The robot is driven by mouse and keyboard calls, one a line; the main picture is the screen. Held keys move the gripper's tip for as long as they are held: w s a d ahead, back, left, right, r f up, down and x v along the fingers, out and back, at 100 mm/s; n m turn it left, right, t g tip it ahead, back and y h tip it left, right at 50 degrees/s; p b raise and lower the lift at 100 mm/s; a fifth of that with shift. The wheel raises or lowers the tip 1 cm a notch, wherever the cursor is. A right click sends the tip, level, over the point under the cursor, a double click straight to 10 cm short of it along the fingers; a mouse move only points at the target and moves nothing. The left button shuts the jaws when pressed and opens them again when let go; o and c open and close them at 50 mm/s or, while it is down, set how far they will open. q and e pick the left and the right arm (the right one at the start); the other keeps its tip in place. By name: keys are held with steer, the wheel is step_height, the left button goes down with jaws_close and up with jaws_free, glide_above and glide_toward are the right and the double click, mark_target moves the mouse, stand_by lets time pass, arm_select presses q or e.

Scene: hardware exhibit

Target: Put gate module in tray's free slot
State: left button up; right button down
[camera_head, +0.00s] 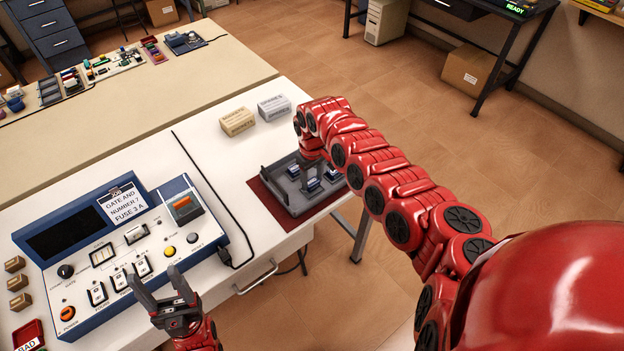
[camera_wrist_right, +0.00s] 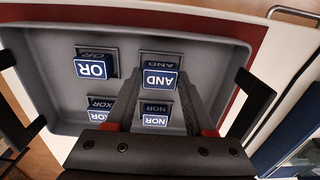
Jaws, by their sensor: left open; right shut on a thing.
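The grey tray (camera_head: 284,197) lies on a dark red mat (camera_head: 262,198) at the table's right edge. In the right wrist view its slots are labelled OR, AND, XOR and NOR. The blue OR module (camera_wrist_right: 96,68), XOR module (camera_wrist_right: 99,115) and NOR module (camera_wrist_right: 154,120) are at their labelled slots. My right gripper (camera_wrist_right: 160,88) is shut on the blue AND gate module (camera_wrist_right: 160,78), at the AND slot (camera_wrist_right: 160,61). The slot's lower part is hidden, so I cannot tell whether the module is seated. My left gripper (camera_head: 157,281) is open and empty before the blue console.
The blue-and-white console (camera_head: 125,240) fills the table's left part; its card reads "GATE AND NUMBER 7 FUSE 3 A". A black cable (camera_head: 212,190) runs between console and tray. A beige box (camera_head: 238,122) and a grey box (camera_head: 274,107) stand behind the tray.

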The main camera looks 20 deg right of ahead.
steer(key=shift+f, duration=0.6)
steer(key=shift+c, duration=1.3)
jaws_free()
steer(key=shift+f, duration=0.15)
